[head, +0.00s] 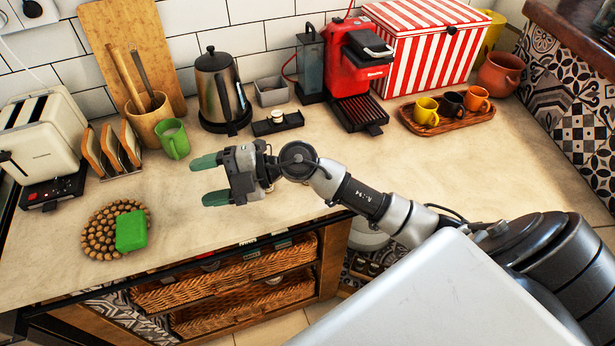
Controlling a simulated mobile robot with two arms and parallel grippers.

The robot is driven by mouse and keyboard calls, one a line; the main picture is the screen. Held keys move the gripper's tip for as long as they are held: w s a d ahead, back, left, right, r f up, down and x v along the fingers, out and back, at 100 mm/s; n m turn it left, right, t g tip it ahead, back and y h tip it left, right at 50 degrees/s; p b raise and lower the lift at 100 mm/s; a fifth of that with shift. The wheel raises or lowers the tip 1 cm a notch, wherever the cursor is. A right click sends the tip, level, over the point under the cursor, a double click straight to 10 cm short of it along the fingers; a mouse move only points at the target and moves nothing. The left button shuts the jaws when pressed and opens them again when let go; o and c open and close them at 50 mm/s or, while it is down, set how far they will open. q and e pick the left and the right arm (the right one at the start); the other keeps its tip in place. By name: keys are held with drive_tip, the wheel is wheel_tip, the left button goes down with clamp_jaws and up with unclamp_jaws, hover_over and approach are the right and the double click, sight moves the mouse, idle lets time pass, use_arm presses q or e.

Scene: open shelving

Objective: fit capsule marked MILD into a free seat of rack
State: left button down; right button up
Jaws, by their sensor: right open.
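My left gripper is not in view.
A kettle (217,88), grey bin (271,92) and red coffee machine (357,62) stand behind. A cup tray (445,118) is right. A green mug (172,139), toast rack (116,150) and a trivet (99,240) with a green block (131,231) are left. Wicker baskets (225,286) sit below.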

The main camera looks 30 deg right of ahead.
drive_tip(key=w+d+f+g+h, duration=0.35)
drive_tip(key=d+f+h, duration=0.35)
drive_tip(key=d+h, duration=0.25)
drive_tip(key=d+m+g+h, duration=0.3)
drive_tip(key=d+h, duration=0.3)
drive_tip(key=d, duration=0.8)
drive_tip(key=f, duration=0.2)
drive_tip(key=f+p, duration=0.1)
drive_tip(key=f, duration=0.1)
drive_tip(key=shift+s+d+f, duration=0.1)
drive_tip(key=shift+s+f, duration=0.1)
drive_tip(key=shift+f, duration=0.05)
drive_tip(key=f+p, duration=0.1)
drive_tip(key=f, duration=0.3)
drive_tip(key=shift+w+f, duration=0.15)
drive_tip(key=shift+w, duration=0.05)
drive_tip(key=shift+f+p, duration=0.3)
drive_tip(key=shift+f, duration=0.15)
drive_tip(key=c, duration=0.9)
